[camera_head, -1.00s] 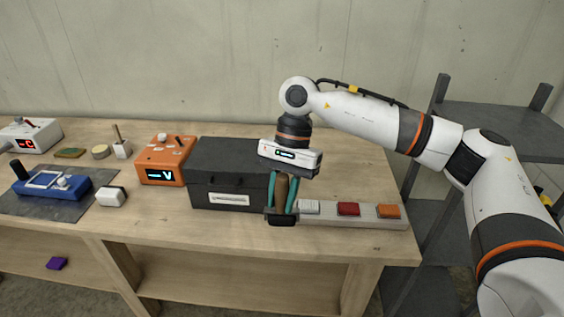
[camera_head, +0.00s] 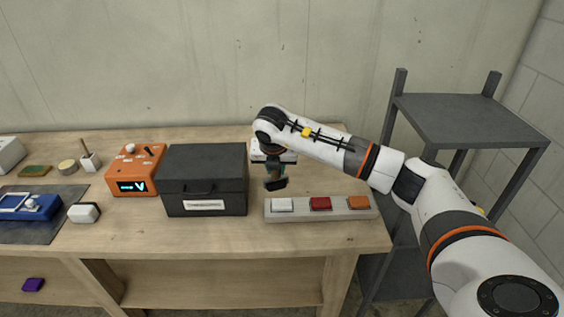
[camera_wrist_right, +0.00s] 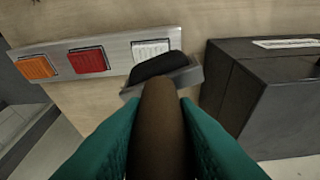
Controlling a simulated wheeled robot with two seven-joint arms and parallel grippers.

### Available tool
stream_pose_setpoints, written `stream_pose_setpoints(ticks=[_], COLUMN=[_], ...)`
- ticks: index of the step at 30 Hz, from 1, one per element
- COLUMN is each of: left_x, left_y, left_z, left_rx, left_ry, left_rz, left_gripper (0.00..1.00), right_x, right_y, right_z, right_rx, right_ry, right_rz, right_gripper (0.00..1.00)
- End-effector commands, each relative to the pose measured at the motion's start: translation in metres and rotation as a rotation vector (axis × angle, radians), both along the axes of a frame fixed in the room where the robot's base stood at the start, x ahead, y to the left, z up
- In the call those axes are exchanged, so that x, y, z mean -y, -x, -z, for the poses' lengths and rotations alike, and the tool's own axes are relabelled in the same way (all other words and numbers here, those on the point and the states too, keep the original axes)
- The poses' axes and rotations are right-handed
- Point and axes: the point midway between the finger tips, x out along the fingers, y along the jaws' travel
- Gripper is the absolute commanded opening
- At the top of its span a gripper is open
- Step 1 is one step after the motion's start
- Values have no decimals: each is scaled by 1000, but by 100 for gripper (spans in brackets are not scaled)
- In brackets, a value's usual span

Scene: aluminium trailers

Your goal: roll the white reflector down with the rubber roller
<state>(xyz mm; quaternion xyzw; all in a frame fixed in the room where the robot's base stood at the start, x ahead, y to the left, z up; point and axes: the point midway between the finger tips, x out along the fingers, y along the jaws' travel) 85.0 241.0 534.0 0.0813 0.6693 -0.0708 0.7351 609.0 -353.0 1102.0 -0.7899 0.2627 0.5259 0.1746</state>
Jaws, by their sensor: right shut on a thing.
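The white reflector (camera_head: 282,204) sits at the left end of a grey aluminium rail (camera_head: 340,214), beside a red reflector (camera_head: 320,203) and an orange one (camera_head: 357,202). It also shows in the right wrist view (camera_wrist_right: 151,49). My right gripper (camera_head: 276,172) is shut on the brown handle of the rubber roller (camera_head: 275,184). In the right wrist view the handle (camera_wrist_right: 160,115) lies between the teal fingers, and the black roller (camera_wrist_right: 159,67) overlaps the rail's near edge in the picture. In the head view the roller is above and behind the rail, apart from the reflector. My left gripper is out of view.
A dark grey box (camera_head: 204,178) stands just left of the rail. An orange device (camera_head: 135,172), a white block (camera_head: 84,213) and a blue tool (camera_head: 30,207) are farther left on the wooden bench. A grey shelf (camera_head: 455,118) stands at the right.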

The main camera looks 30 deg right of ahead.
Motion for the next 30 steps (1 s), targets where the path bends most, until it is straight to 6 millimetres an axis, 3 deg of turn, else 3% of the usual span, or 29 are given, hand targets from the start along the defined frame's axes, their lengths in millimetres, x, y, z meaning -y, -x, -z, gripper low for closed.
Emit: stream_pose_setpoints(ticks=[3,7,23,30], left_x=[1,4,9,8], left_y=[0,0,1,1], left_z=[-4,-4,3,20], left_rx=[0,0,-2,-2], left_ry=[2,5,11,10], left_rz=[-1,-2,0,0], left_gripper=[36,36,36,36], right_x=[15,22,24,24], right_y=[-4,-5,-5,-5], right_z=[3,6,7,26], right_rx=[1,1,10,10], right_ry=[-2,-3,-2,-1], right_rz=[194,294,311,312], right_gripper=[0,0,0,0])
